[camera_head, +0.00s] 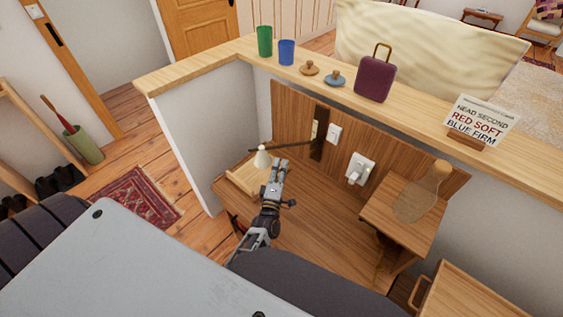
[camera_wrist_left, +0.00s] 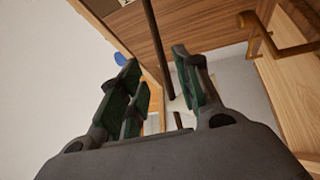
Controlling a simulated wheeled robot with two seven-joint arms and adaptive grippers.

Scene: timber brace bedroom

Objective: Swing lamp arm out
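The wall lamp has a dark upright mount (camera_head: 320,133) on the wood panel. A thin dark lamp arm (camera_head: 290,145) runs left from it, close along the panel, to a white shade (camera_head: 262,159). My left gripper (camera_head: 277,165) is just below the arm, right of the shade. In the left wrist view, the fingers of my left gripper (camera_wrist_left: 155,75) are spread apart. The dark lamp arm (camera_wrist_left: 156,45) shows as a rod running between them; I cannot tell whether they touch it. My right gripper is not in view.
A small wooden shelf (camera_head: 385,215) with a tan paddle-shaped item (camera_head: 418,195) stands right of the gripper. White switches (camera_head: 334,133) and a socket (camera_head: 358,169) are on the panel. Cups, lidded pieces, a purple case (camera_head: 375,78) and a sign (camera_head: 480,120) line the ledge.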

